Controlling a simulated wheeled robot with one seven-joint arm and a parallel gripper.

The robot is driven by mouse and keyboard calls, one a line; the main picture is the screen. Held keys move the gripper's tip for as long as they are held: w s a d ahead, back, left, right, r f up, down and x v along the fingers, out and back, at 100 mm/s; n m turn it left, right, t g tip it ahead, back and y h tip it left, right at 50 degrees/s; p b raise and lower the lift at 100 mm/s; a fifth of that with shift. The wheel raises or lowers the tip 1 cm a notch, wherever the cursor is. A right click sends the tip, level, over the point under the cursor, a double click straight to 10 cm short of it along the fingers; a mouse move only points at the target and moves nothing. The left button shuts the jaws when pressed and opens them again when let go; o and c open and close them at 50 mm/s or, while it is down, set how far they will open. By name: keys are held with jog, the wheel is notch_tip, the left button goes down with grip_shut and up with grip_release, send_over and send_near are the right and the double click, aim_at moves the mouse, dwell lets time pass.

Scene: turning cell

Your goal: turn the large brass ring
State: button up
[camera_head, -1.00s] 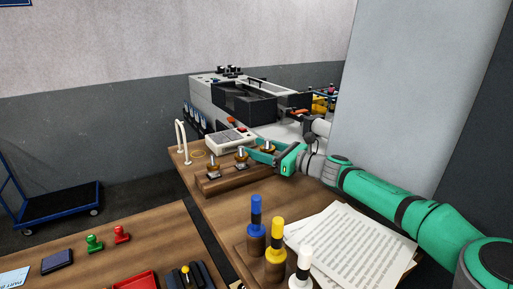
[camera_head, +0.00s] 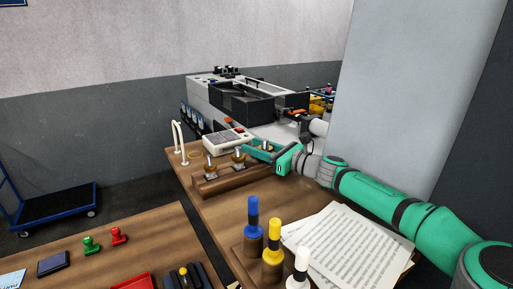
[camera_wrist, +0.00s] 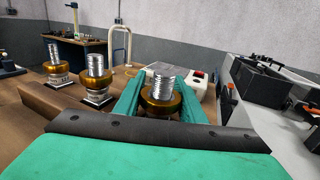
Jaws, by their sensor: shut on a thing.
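Three brass rings sit on threaded silver posts along a wooden block (camera_head: 225,183). In the wrist view, the left ring (camera_wrist: 57,67) and the middle ring (camera_wrist: 97,84) stand free on their posts. My gripper (camera_wrist: 160,93) is shut on the right ring (camera_wrist: 158,104), with one green finger on each side. This ring looks the widest, but it is also nearest the wrist camera. Its post (camera_wrist: 162,81) rises upright above it, between the fingers. In the head view, my gripper (camera_head: 260,147) reaches the far post from the right and mostly hides that ring.
A pale box with a keypad (camera_head: 228,141) stands behind the block, near a white looped rail (camera_head: 180,143). Blue (camera_head: 253,210), yellow (camera_head: 274,232) and white-topped (camera_head: 302,262) pegs stand in front. Papers (camera_head: 345,247) lie below my arm. A grey wall panel (camera_head: 405,95) rises behind my arm.

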jog(key=m+t+h, duration=0.3)
jog(key=t+h, duration=0.1)
jog(key=shift+w+d+m, duration=0.25)
jog(key=shift+w+m, duration=0.05)
jog(key=shift+w, duration=0.05)
jog(key=shift+w+d+r+m+t+h, duration=0.1)
jog(key=shift+d+m+t+h, duration=0.1)
jog(key=shift+m+t+h, duration=0.35)
jog(key=shift+w+d+f+m+t+h, duration=0.2)
jog(key=shift+m+h, duration=0.3)
jog(key=shift+h, duration=0.4)
jog(key=shift+w+d+r+m+t+h, duration=0.1)
jog(key=shift+d+r+m+t+h, duration=0.1)
jog(key=shift+m+t+h, duration=0.45)
jog(key=shift+a+h, duration=0.1)
jog(key=shift+h, duration=0.3)
jog(key=shift+s, duration=0.1)
jog(key=o, duration=1)
jog(key=shift+o, duration=0.2)
jog(key=shift+s+d, duration=0.1)
jog(key=shift+d, duration=0.1)
jog(key=v, duration=1)
jog(key=shift+s+d, duration=0.1)
jog(key=shift+s, duration=0.15)
